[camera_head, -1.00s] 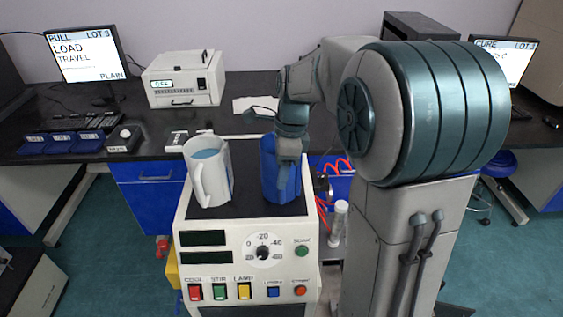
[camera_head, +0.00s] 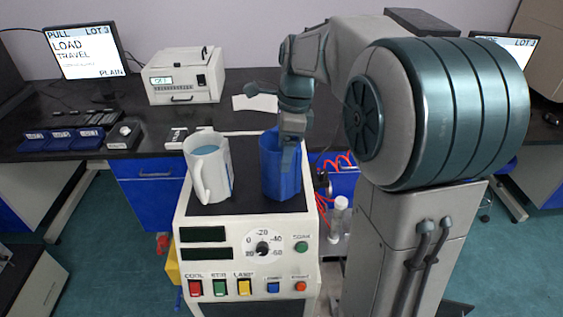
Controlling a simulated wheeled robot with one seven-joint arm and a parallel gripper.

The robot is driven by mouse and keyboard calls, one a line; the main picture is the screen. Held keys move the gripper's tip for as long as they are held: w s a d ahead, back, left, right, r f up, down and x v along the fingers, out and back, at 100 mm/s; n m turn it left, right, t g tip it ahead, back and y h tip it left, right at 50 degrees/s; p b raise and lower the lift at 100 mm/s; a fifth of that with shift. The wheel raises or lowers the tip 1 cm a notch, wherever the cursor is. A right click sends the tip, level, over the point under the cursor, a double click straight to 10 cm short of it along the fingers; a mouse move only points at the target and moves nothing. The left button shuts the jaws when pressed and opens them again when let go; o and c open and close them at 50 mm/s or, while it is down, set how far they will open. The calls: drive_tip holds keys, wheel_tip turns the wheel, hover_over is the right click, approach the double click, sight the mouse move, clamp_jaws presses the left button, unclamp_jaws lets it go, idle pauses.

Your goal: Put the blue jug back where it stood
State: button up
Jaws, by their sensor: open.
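The blue jug (camera_head: 278,178) stands upright on the black top of the white instrument, at its right side. My gripper (camera_head: 291,165) is open at the right rim of the blue jug, with a finger in front of its wall. Whether it touches the jug I cannot tell, and the other finger is hidden. A white jug (camera_head: 209,175) with blue contents stands to the left on the same top, its handle toward the camera.
The white instrument (camera_head: 247,246) has a dial and several coloured switches. Behind it a dark bench holds a white box device (camera_head: 183,77), a monitor (camera_head: 84,55) and blue trays (camera_head: 61,140). A clear cylinder (camera_head: 337,216) and red tubing are on the right.

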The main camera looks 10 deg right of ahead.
wheel_tip(320, 180, up, 6)
drive_tip(key=d, duration=0.1)
drive_tip(key=s+f+n+t+h, duration=0.1)
drive_tip(key=s+f+n, duration=0.4)
drive_tip(key=s+n, duration=0.4)
drive_tip(key=s+f+n+t, duration=0.2)
drive_tip(key=s+f+n, duration=0.3)
drive_tip(key=s+n, duration=0.4)
drive_tip(key=shift+s+a+n+h, duration=0.15)
drive_tip(key=shift+a+n+h, duration=0.25)
drive_tip(key=shift+n, duration=0.8)
